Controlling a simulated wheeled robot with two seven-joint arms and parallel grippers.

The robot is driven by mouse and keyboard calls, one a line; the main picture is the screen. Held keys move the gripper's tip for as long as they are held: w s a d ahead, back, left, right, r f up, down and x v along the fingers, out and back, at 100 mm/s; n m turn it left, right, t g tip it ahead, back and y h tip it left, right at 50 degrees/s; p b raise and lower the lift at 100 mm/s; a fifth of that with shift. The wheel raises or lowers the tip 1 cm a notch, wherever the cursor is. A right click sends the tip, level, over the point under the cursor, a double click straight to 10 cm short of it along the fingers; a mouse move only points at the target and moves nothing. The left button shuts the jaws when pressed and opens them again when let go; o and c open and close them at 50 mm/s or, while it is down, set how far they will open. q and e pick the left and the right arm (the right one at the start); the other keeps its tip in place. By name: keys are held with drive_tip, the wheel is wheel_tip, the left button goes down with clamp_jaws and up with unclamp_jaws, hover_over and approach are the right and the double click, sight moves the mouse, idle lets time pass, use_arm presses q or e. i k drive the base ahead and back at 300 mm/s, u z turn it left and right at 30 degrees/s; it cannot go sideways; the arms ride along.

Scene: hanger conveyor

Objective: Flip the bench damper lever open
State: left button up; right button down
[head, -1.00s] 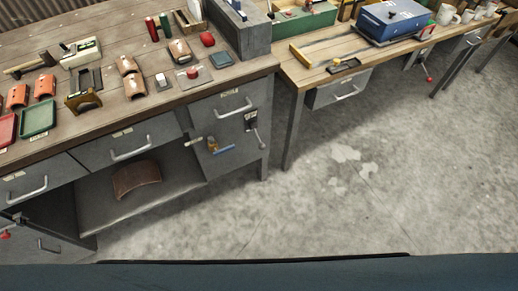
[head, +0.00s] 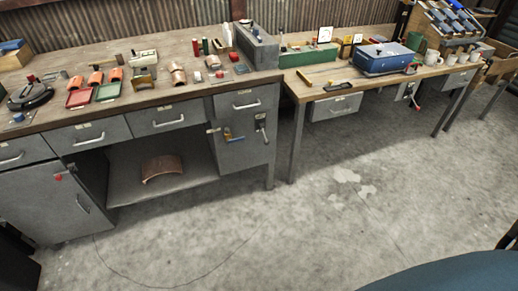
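No part labelled as the damper lever can be read, so I cannot tell which lever it is. On the grey cabinet front at the right end of the left bench there is a blue-handled lever (head: 232,138) on a brass-coloured body. Just right of it, a grey lever (head: 263,130) hangs down from a dark plate. Under the right bench, a lever with a red knob (head: 417,106) points down from a small plate. All are small in the head view, and their exact settings cannot be told. Neither of my grippers is in view.
The left bench (head: 140,108) carries trays, tiles and small tools. The right bench (head: 300,91) carries a blue box (head: 384,59) and mugs. A curved brown tile (head: 162,169) lies on the lower shelf. The concrete floor (head: 300,235) in front is clear.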

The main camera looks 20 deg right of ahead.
sight(261, 125)
drive_tip(key=z, duration=0.3)
drive_tip(key=i, duration=0.35)
drive_tip(key=z, duration=0.85)
drive_tip(key=i, duration=1.7)
drive_tip(key=u, duration=0.9)
